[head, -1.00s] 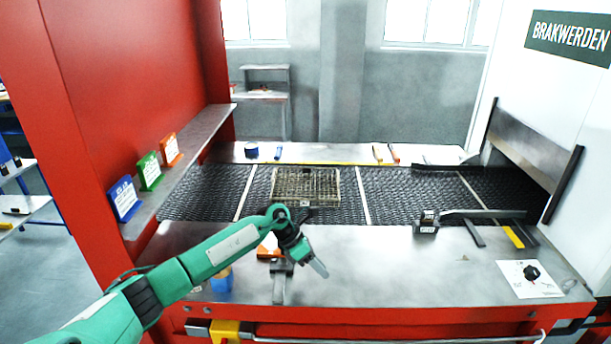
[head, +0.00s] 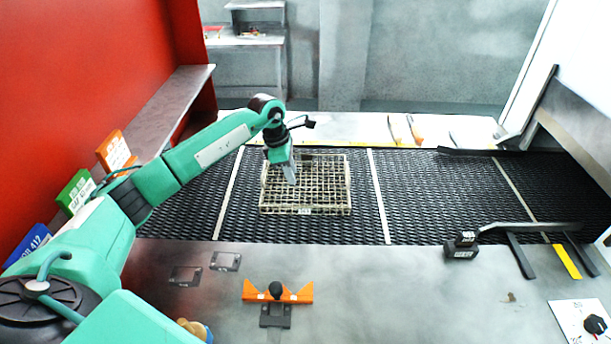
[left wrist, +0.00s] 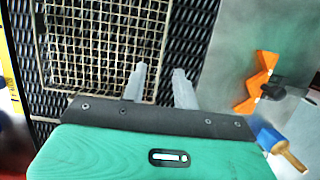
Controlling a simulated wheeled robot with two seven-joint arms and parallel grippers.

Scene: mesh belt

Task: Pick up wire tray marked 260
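A rectangular wire tray (head: 330,192) lies flat on the black mesh belt. A small pale tag sits on its near edge, too small to read. My left gripper (head: 291,180) hangs fingers down over the tray's left part in the head view. Height above the tray is hard to judge. My right gripper is not in view.
The mesh belt (head: 440,200) has pale cross strips. The steel table in front holds an orange stop with a black knob (head: 277,291) and a black block with a bar (head: 461,245). Orange, green and blue signs stand at left beside a red wall (head: 70,70).

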